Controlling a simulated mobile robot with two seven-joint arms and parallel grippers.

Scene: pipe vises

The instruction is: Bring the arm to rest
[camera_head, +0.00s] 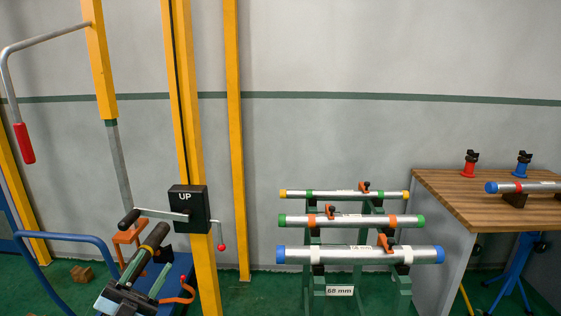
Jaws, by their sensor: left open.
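My left gripper (152,268) shows at the bottom left, dark with green parts, its fingers angled up and to the right. It is open, and I see nothing held between its fingers. It appears in front of a blue stand or cart (178,272) and below the black box marked UP (188,208). Whether it touches anything there is unclear. My right gripper is not in view.
A yellow post (188,110) carries the box with its crank handle (160,214). A red-handled lever (24,143) hangs at the left. Capped pipes (350,255) lie on a green rack at centre right. A wooden bench (450,195) stands at the right. Floor between post and rack looks clear.

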